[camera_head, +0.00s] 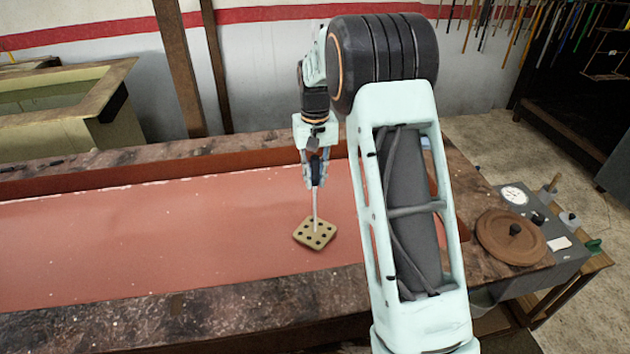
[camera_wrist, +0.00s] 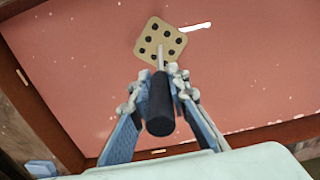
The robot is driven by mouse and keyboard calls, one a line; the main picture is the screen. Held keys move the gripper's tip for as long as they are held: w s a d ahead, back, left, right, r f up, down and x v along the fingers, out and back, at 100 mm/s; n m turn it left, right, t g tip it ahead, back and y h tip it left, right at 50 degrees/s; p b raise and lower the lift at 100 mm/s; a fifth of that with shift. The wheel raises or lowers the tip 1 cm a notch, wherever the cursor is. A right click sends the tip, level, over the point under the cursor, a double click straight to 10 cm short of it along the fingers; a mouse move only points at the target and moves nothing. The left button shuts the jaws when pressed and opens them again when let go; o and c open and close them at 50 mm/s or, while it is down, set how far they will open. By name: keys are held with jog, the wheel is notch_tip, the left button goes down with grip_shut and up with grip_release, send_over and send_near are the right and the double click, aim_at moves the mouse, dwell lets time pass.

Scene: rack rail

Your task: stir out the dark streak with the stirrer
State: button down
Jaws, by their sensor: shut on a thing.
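The stirrer's head is a tan square plate (camera_head: 315,233) with several dark holes, on a thin pale rod. It also shows at the top of the wrist view (camera_wrist: 160,42). My gripper (camera_head: 317,178) is shut on the stirrer's black handle (camera_wrist: 160,104), with a finger on each side. The plate shows whole over the reddish liquid (camera_head: 150,240) in the long trough; I cannot tell whether it touches the surface. White flecks and a short white patch (camera_wrist: 199,26) show on the liquid. I make out no clear dark streak; my arm hides part of the trough's right end.
The trough has a broad, mottled brown rim (camera_head: 150,318). A round brown lid (camera_head: 512,237) lies at its right end, beside a grey unit with a white dial (camera_head: 515,195). Another vat (camera_head: 65,100) stands behind on the left. The liquid left of the stirrer is unobstructed.

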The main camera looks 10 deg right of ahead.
aim_at(316, 160)
notch_tip(316, 160, up, 3)
jog(key=shift+f+p, duration=0.2)
jog(key=shift+p, duration=0.2)
jog(key=shift+r, duration=3.95)
jog(key=shift+s, duration=0.1)
jog(key=shift+s+f+b, duration=0.2)
jog(key=shift+s+b, duration=0.15)
jog(key=shift+b, duration=0.25)
jog(key=s+b, duration=1.1)
jog(key=s, duration=2.5)
jog(key=shift+s+r, duration=0.15)
jog(key=shift+r, duration=0.1)
